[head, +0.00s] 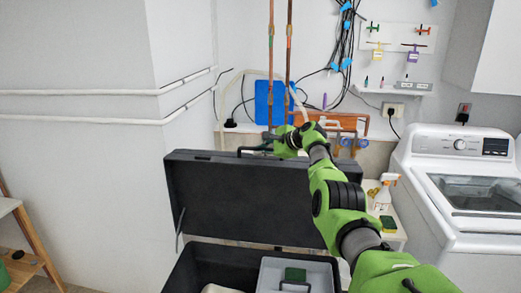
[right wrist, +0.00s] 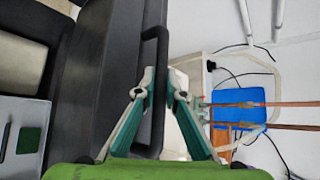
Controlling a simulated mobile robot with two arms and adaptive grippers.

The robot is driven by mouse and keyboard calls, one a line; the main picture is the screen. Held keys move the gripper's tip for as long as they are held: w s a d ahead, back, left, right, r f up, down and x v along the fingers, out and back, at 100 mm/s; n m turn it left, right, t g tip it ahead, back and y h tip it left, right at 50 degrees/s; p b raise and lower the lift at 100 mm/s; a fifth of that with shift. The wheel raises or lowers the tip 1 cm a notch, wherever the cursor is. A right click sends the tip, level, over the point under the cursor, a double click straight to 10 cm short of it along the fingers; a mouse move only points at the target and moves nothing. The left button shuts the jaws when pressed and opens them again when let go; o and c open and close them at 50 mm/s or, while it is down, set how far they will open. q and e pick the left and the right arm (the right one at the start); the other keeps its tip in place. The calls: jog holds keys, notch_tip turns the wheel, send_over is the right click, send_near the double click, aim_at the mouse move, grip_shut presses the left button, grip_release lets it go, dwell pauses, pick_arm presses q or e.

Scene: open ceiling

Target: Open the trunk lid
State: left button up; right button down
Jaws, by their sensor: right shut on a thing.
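The black trunk's lid (head: 245,205) stands raised, nearly upright, behind the open trunk body (head: 187,276) in the head view. A dark handle (head: 243,151) sits on the lid's upper edge. My right gripper (head: 268,141) is at this handle, reaching over the lid from the right. In the right wrist view, the gripper's fingers (right wrist: 160,80) are on either side of the handle bar (right wrist: 159,112), closed on it. The lid shows as a dark panel (right wrist: 95,85) left of the handle. My left gripper is not in view.
Inside the trunk is a grey box (head: 266,272) with a green item (head: 295,274). A washing machine (head: 440,175) stands at right, beside a small stand with a spray bottle (head: 384,190). Copper pipes (head: 289,45) and a blue panel (head: 262,103) are behind the lid.

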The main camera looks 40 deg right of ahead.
jog(key=shift+d+r, duration=0.25)
jog(key=shift+r, duration=0.15)
jog(key=c, duration=2.3)
grip_release()
jog(key=shift+o, duration=1.1)
jog(key=shift+w, duration=0.15)
jog(key=shift+f, duration=0.3)
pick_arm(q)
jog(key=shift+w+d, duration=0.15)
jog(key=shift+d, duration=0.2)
pick_arm(e)
jog(key=shift+v, duration=0.85)
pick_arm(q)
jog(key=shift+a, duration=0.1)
pick_arm(e)
jog(key=v, duration=1)
jog(key=shift+r, duration=0.2)
jog(key=shift+f, duration=0.1)
